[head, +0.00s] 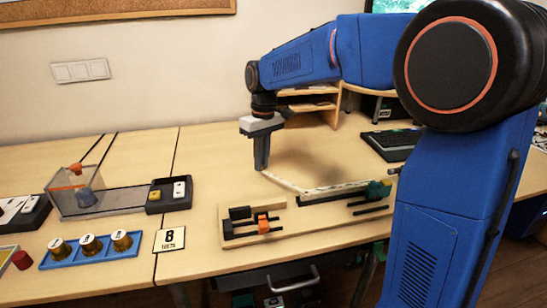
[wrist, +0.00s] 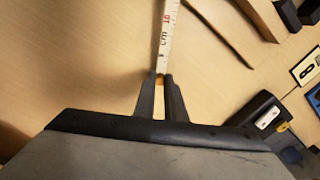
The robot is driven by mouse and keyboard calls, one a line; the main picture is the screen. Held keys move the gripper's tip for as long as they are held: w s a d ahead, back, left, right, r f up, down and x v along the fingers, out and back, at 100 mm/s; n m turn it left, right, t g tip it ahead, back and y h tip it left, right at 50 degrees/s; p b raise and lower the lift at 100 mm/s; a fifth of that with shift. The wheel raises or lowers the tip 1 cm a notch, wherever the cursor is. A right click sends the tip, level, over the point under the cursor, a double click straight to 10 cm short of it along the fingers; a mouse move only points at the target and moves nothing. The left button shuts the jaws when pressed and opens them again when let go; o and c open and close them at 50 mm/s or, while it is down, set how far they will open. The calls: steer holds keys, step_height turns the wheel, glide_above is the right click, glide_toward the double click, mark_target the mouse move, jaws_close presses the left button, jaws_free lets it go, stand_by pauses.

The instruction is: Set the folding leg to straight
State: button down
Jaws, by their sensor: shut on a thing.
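The folding leg is a pale, ruler-like strip. In the head view its free section (head: 283,182) slants from my gripper down to a bend, and its other section (head: 335,188) runs right along the wooden board to a dark green block (head: 379,189). The two sections meet at an angle. The exact contact is partly hidden by the fingers.
The wooden board (head: 285,238) carries dark slotted parts and an orange slider (head: 264,225). To the left are a card marked 8 (head: 170,240), a blue tray of brass knobs (head: 62,259) and a switch box (head: 168,195). A keyboard (head: 393,144) lies behind.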

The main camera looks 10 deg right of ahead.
steer(key=s+a+n, duration=0.1)
steer(key=a, duration=0.1)
steer(key=s+a+n, duration=0.3)
steer(key=shift+s+a+r+n, duration=0.3)
steer(key=shift+s+a, duration=0.1)
steer(key=s+a+n, duration=0.1)
steer(key=s, duration=0.1)
steer(key=s+a+n, duration=0.1)
steer(key=s+n, duration=0.1)
steer(key=s, duration=0.1)
steer(key=s+a+r+n+g, duration=0.1)
steer(key=s+n, duration=0.1)
steer(key=shift+s+a+y, duration=0.2)
steer(key=shift+a+y, duration=0.05)
steer(key=shift+y, duration=0.15)
steer(key=shift+s+a+r+n, duration=0.15)
steer(key=shift+s+n, duration=0.55)
steer(key=shift+s, duration=0.15)
steer(key=c, duration=1.8)
jaws_free()
step_height(320, 180, up, 17)
steer(key=w+d, duration=0.2)
steer(key=shift+d, duration=0.2)
